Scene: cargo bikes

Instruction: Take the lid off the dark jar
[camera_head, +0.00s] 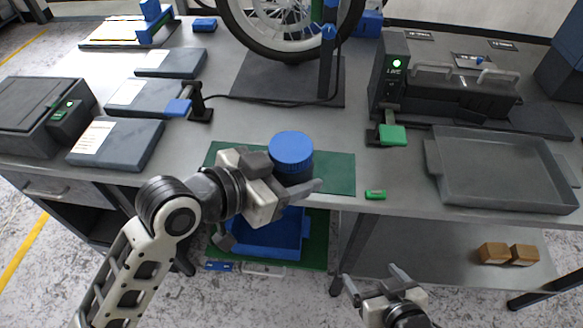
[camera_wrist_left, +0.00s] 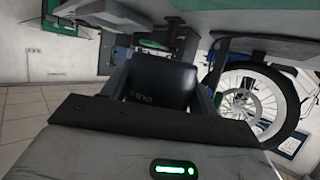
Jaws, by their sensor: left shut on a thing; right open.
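The dark jar (camera_head: 292,176) stands near the table's front edge over a green mat, with a ribbed blue lid (camera_head: 291,148) on its top. My left gripper (camera_head: 286,182) is shut on the jar's body below the lid, one finger in front of it. In the left wrist view the dark jar body (camera_wrist_left: 162,82) with pale lettering sits between the fingers. Whether the jar's base touches the mat is hidden by the gripper. My right gripper (camera_head: 373,281) is open and empty, low in front of the table and right of the jar.
The green mat (camera_head: 340,172) lies at the table's front edge, with a small green piece (camera_head: 375,195) beside it. A grey tray (camera_head: 435,176) is at the right. A bike wheel (camera_head: 250,45) stands behind. A blue crate (camera_head: 265,250) is below the table.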

